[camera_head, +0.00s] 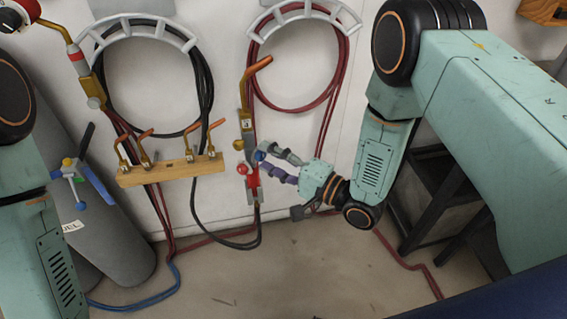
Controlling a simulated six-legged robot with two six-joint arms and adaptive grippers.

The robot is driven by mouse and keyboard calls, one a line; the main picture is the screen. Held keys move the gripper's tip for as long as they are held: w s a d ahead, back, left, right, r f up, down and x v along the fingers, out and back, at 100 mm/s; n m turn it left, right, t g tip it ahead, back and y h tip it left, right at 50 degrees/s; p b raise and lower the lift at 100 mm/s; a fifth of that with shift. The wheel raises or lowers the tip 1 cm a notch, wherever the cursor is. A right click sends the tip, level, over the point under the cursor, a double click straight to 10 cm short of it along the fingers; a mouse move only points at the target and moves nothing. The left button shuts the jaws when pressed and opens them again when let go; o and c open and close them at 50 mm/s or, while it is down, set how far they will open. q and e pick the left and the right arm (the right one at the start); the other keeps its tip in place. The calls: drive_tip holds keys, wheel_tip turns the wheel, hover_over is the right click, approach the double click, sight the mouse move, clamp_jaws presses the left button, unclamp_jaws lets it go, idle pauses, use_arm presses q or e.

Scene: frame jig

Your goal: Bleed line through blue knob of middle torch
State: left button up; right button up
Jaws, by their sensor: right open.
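My left gripper is out of the picture.
Another torch (92,85) hangs at upper left. A wooden rack (180,171) holds several copper tips left of the middle torch. A grey cylinder (118,245) leans at left. Dark and red hoses hang on the wall; a dark stand (440,205) is at right.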

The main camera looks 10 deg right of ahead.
drive_tip(key=v, duration=1.1)
drive_tip(key=shift+s+d, duration=0.25)
drive_tip(key=shift+s, duration=0.05)
drive_tip(key=s+d+f+n+g+h+b, duration=0.1)
drive_tip(key=s+d+f+n+g+h, duration=0.2)
drive_tip(key=f, duration=0.5)
drive_tip(key=s+f+n+g+h+b, duration=0.1)
drive_tip(key=s+f+n+g+h, duration=0.3)
drive_tip(key=f, duration=0.3)
drive_tip(key=s+d+f+n+g+h+b, duration=0.1)
drive_tip(key=s+f+g+h+b, duration=0.1)
drive_tip(key=s, duration=0.7)
drive_tip(key=s+d+f+n+g+h+b, duration=0.1)
drive_tip(key=s+d+f+g+h+b, duration=0.1)
drive_tip(key=s+f, duration=0.4)
drive_tip(key=s+g+h+b, duration=0.1)
drive_tip(key=s+g, duration=0.1)
drive_tip(key=s, duration=0.1)
drive_tip(key=shift+f+h, duration=0.2)
drive_tip(key=shift+h, duration=0.1)
